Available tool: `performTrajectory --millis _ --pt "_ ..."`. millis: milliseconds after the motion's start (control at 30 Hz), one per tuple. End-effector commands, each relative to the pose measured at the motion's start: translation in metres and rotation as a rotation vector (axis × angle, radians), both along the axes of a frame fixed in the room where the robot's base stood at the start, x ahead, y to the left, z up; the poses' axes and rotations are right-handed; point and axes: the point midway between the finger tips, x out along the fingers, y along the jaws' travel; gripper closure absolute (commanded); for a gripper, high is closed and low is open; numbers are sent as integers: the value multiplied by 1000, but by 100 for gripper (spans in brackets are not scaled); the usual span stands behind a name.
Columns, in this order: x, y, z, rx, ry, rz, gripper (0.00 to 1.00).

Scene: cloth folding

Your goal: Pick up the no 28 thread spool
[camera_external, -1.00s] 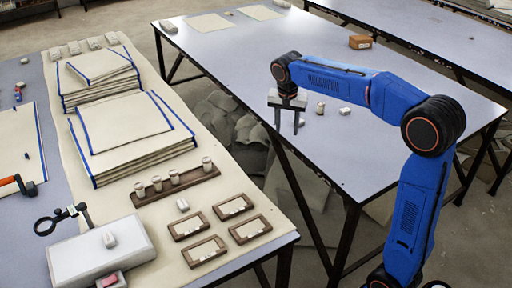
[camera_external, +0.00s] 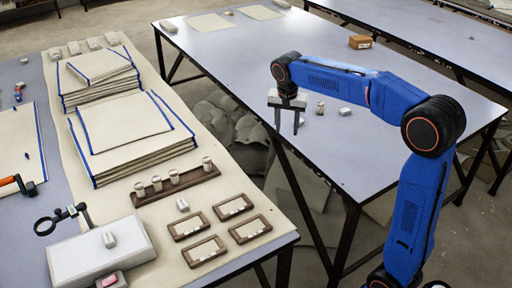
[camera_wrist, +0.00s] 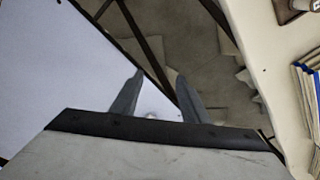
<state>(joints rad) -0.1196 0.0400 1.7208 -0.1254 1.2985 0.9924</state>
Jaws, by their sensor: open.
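Several pale thread spools stand in a row on a wooden rack (camera_external: 210,174) on the left table; one is the spool at the rack's right end (camera_external: 207,163). Their numbers are too small to read, so I cannot tell which is no 28. Part of a spool and the rack (camera_wrist: 288,14) shows at the top right corner of the wrist view. My gripper (camera_external: 287,130) is open, pointing down by the near left edge of the right table, well away from the rack. Its two fingers also show apart in the wrist view (camera_wrist: 158,92); a small pale blurred spot lies between them.
Near my gripper, a small spool-like object (camera_external: 320,108) and a white block (camera_external: 345,111) lie on the right table (camera_external: 240,60). A gap separates the two tables. Blue-edged cloth stacks (camera_external: 130,130), several wooden frames (camera_external: 233,206) and a magnifier (camera_external: 60,218) surround the rack.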

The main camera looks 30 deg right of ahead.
Motion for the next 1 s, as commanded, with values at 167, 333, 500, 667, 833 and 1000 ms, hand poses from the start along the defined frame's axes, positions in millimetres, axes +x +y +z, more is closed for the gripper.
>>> performTrajectory --millis 167,333,500,667,833,1000 --pt "0 0 0 0 0 0 59" --pt "0 0 0 0 0 0 59" --pt "0 0 0 0 0 0 50" --pt "0 0 0 0 0 0 50" --pt "11 -9 4 4 1 -29 50" --pt "56 -54 21 26 13 -164 50"
